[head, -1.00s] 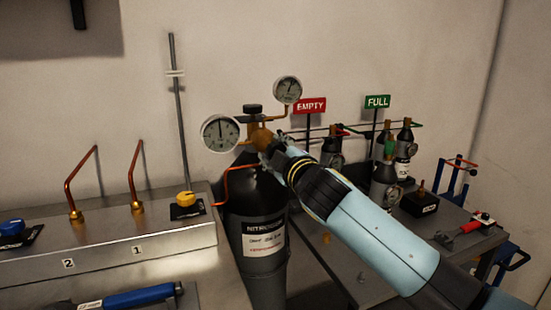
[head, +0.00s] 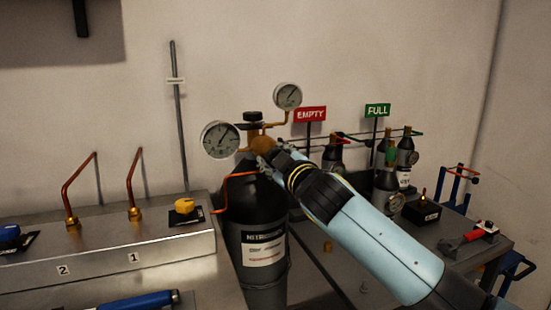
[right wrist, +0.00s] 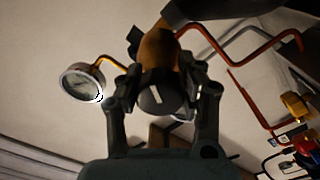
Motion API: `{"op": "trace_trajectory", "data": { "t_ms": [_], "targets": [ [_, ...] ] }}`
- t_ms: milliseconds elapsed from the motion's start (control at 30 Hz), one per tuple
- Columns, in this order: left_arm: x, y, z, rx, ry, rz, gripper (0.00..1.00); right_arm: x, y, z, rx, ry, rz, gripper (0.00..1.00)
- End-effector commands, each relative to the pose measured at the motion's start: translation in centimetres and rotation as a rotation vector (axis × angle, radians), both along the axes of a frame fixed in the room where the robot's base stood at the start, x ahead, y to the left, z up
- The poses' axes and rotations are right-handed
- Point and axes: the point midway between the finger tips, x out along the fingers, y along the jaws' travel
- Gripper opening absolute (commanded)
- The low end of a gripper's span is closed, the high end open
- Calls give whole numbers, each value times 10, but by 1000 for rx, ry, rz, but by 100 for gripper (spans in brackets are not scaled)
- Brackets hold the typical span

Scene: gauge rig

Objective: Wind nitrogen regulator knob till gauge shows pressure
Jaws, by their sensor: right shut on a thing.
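The dark nitrogen cylinder (head: 262,220) stands upright with a brass regulator (head: 262,143) on top. A larger gauge (head: 220,139) sits on the regulator's left and a smaller gauge (head: 288,95) above right. Their dial figures are too small to read. My right gripper (head: 268,160) reaches the regulator's front from the lower right. In the right wrist view its fingers (right wrist: 164,95) are shut on the round dark regulator knob (right wrist: 152,101), which carries a white line. The knob is hidden in the head view. My left gripper is out of view.
A metal bench panel (head: 110,245) with copper pipes and a yellow knob (head: 184,206) stands at left. An orange tube (head: 237,176) runs beside the cylinder. Small cylinders under the red EMPTY sign (head: 310,115) and green FULL sign (head: 377,110) stand on the right table.

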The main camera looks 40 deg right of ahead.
Motion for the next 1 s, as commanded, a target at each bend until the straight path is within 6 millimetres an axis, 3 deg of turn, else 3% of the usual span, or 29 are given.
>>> {"op": "trace_trajectory", "data": {
  "t_ms": [33, 67, 233, 500, 633, 1000],
  "targets": [
    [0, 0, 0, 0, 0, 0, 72, -1, -1, -7, 3, 14, -4, 5],
    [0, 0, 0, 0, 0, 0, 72, -1, -1, -7, 3, 14, -4, 41],
    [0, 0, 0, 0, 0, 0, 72, -1, 0, -5, 2, 9, -2, 63],
    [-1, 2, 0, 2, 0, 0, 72, -1, 0, -2, 0, 4, -1, 64],
    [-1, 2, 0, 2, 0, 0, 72, -11, 2, -3, -1, 5, -1, 64],
    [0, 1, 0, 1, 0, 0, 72, -87, 21, -4, 1, 8, -1, 64]
  ]
}}
